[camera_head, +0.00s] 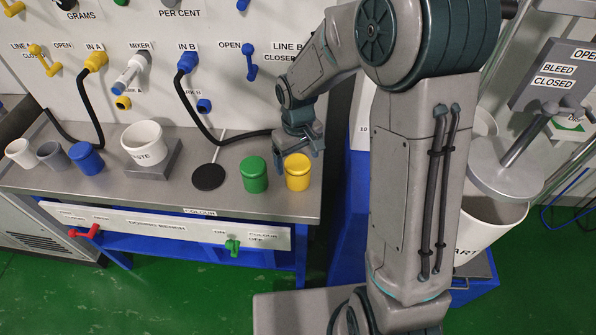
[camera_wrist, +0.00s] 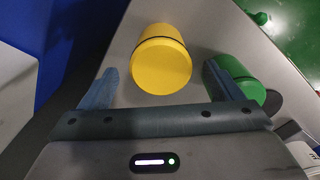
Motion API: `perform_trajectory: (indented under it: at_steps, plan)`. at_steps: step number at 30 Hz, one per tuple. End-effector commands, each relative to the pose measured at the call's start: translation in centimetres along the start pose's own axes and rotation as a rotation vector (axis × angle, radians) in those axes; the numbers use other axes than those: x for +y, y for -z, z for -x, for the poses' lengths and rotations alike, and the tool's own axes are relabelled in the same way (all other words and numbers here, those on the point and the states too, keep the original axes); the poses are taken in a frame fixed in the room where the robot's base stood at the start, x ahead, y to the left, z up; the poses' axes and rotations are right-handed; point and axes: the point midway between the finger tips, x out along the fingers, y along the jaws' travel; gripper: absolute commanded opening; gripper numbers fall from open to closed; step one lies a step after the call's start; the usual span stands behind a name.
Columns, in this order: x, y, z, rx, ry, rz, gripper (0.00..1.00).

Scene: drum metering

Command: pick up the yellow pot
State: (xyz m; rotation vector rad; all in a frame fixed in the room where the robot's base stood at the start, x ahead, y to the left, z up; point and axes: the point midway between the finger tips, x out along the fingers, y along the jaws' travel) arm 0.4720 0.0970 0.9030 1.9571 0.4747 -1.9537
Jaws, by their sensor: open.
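The yellow pot (camera_head: 297,172) stands upright near the right end of the grey bench top, just right of the green pot (camera_head: 254,174). My gripper (camera_head: 306,145) is above the yellow pot and partly in front of its back edge in the head view. In the wrist view the yellow pot (camera_wrist: 161,60) lies ahead of and between the two spread blue fingers (camera_wrist: 165,85). The fingers are open and hold nothing. The green pot (camera_wrist: 234,79) is close by the right finger in the wrist view and partly hidden by it.
A black disc (camera_head: 208,177) lies left of the green pot. A white cup on a grey stand (camera_head: 145,144) and white, grey and blue cups stand further left. A black hose (camera_head: 195,115) hangs from the panel behind. The bench's right edge (camera_head: 318,190) is close to the yellow pot.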

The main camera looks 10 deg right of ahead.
Motion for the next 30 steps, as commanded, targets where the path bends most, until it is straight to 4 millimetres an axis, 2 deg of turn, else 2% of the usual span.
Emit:
perform_trajectory:
  at_steps: [9, 13, 19, 20, 25, 26, 30]
  plan:
    - [-0.1, -0.2, -4.2, -0.004, 0.002, 0.000, 0.86]
    - [-0.1, -0.2, -4.9, -0.003, 0.001, -0.001, 0.86]
    - [-0.1, -0.2, -5.0, -0.002, 0.001, -0.001, 0.86]
    - [-0.1, -0.2, -4.9, -0.002, 0.001, -0.001, 0.83]
    - [-0.1, -0.2, -4.9, -0.002, 0.001, -0.001, 0.36]
    - [-0.1, -0.2, -4.9, -0.002, 0.001, -0.001, 0.32]
    - [-0.1, -0.2, -4.9, -0.001, 0.001, -0.001, 0.32]
